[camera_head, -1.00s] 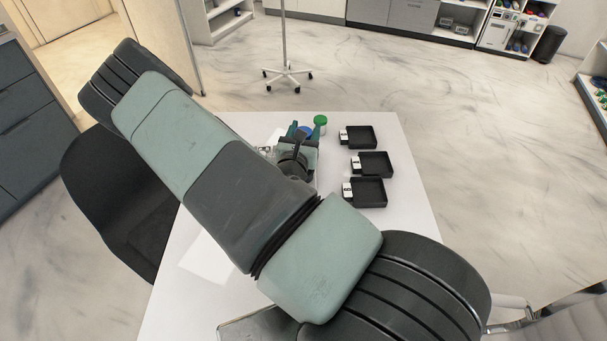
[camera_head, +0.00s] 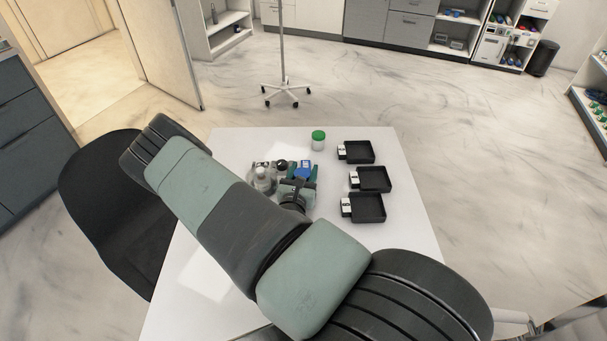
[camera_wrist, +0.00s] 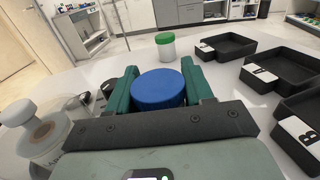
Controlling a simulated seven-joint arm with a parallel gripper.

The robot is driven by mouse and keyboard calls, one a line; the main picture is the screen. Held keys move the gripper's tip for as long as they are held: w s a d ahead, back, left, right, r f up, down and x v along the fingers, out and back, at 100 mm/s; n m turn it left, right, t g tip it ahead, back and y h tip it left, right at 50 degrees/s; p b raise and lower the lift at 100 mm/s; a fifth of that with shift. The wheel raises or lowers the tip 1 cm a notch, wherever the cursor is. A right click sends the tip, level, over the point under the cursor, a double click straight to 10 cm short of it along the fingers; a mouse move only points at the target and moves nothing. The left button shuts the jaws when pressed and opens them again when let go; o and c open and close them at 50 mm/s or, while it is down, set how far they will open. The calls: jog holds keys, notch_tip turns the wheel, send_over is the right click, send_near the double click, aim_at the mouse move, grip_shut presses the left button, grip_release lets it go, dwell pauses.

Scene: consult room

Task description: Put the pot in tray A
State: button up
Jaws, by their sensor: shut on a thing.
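My gripper (camera_wrist: 160,88) is shut on a pot with a blue lid (camera_wrist: 158,90); the green fingers stand on either side of it. Its body is mostly hidden. The blue lid also shows in the head view (camera_head: 304,167), just beyond my wrist. A second pot, clear with a green lid (camera_head: 318,141), stands upright farther back, apart from my gripper. Three black trays stand in a row to the right. The middle tray (camera_head: 385,188) has a label that seems to read A (camera_wrist: 264,73). The near tray's label looks like B (camera_wrist: 300,134); the far label is unclear.
A clear bottle with a white top (camera_wrist: 38,125) stands left of my gripper, with small dark items beside it. The far tray (camera_head: 369,158) and near tray (camera_head: 381,214) flank the middle one. The white table (camera_head: 420,228) is clear right of the trays.

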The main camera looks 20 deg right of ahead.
jog(key=shift+f, duration=0.4)
jog(key=shift+f, duration=0.1)
jog(key=o, duration=1.1)
jog(key=shift+s+f, duration=0.1)
